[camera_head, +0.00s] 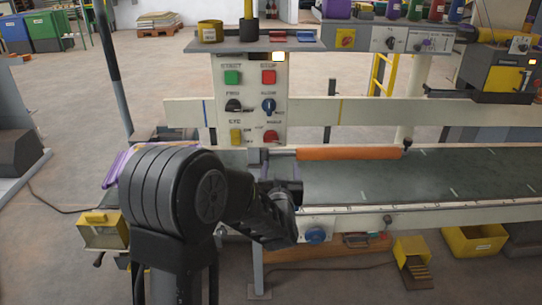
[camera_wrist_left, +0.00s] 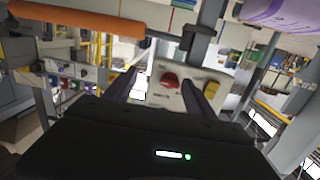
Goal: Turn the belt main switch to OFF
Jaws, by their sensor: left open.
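A pale upright control panel (camera_head: 252,100) stands behind the belt's left end. It carries a green START button (camera_head: 232,77), a red STOP button (camera_head: 268,77), a black knob (camera_head: 234,105), a blue knob (camera_head: 268,105), a yellow switch (camera_head: 236,136) and a red rotary knob (camera_head: 270,137). Most labels are too small to read, so I cannot tell which is the belt main switch. My left gripper (camera_head: 290,188) is below the panel, over the belt's near left end. In the left wrist view it (camera_wrist_left: 163,90) is open and empty, with the red knob (camera_wrist_left: 169,80) between its fingers, apart from them.
An orange roller (camera_head: 350,153) crosses behind the dark belt (camera_head: 420,175), close to my left gripper. A blue knob (camera_head: 317,235) sits on the front rail. Yellow bins (camera_head: 474,240) stand below.

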